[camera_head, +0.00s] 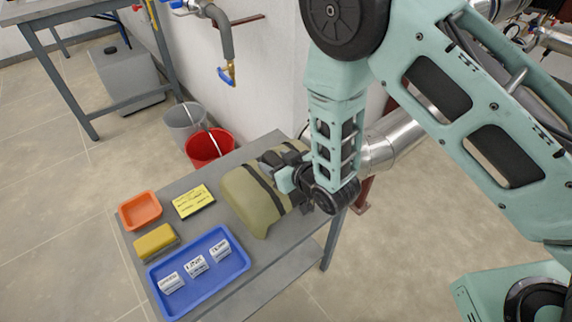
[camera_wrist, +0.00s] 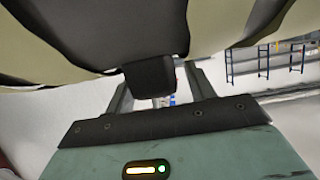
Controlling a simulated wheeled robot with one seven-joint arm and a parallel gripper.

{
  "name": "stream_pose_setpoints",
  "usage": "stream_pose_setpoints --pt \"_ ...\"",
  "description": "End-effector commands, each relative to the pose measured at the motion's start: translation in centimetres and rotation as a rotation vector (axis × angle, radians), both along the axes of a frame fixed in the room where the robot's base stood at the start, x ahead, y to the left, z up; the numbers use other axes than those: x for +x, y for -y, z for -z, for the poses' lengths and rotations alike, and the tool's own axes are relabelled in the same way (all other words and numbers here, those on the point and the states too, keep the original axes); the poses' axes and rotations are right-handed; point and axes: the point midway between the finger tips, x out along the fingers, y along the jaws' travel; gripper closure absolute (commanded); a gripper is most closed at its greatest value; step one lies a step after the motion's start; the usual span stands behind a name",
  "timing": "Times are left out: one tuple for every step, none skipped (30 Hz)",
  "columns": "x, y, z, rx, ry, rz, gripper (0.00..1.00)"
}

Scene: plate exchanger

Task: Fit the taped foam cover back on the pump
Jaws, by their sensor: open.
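The foam cover (camera_head: 245,200) is an olive, rounded shell with black tape bands, resting on the grey table. My gripper (camera_head: 285,178) is at the right end of the cover, partly hidden by its own wrist. In the wrist view the cover (camera_wrist: 225,20) fills the top, with a wide black band across it. A dark tab (camera_wrist: 150,80) hangs from the band between the two fingers of my gripper (camera_wrist: 155,95). The fingers are apart. I cannot tell whether they touch the tab. I cannot make out the pump for certain.
The grey table (camera_head: 222,160) also holds a blue tray (camera_head: 240,262) with several small labelled white blocks, an orange tray (camera_head: 140,208), a yellow sponge (camera_head: 154,240) and a yellow note (camera_head: 193,200). Red (camera_head: 208,150) and grey (camera_head: 182,122) buckets stand behind. A silver pipe (camera_head: 395,140) runs right of the table.

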Motion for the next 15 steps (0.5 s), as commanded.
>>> stream_pose_setpoints --pt "-0.3 0.2 -0.3 -0.001 -0.001 0.0 0.46" --pt "-0.6 0.4 -0.4 0.0 0.0 0.0 0.46" --pt "-1.1 0.8 -0.6 0.0 -0.001 0.001 0.46" --pt "-1.5 1.0 -0.8 0.0 -0.001 0.001 0.46" --pt "-1.9 1.3 -1.0 -0.001 -0.002 0.001 0.46" --pt "-2.6 1.8 -1.3 0.0 -0.003 0.002 0.46" --pt "-3.1 2.1 -1.6 0.001 -0.002 0.002 0.46" --pt "-3.6 2.5 -1.8 0.0 -0.003 0.002 0.46" --pt "-4.3 2.9 -2.1 0.0 -0.003 0.002 0.46" --pt "-4.8 3.3 -2.4 -0.001 -0.003 0.001 0.46" --pt "-5.3 3.6 -2.7 -0.001 -0.002 0.001 0.46" --pt "-5.9 4.0 -3.0 -0.001 -0.002 0.001 0.46" --pt "-6.3 4.3 -3.2 -0.001 -0.001 0.001 0.46" --pt "-6.8 4.6 -3.4 -0.001 -0.001 0.001 0.46" --pt "-7.3 4.9 -3.6 0.0 -0.002 0.0 0.46"
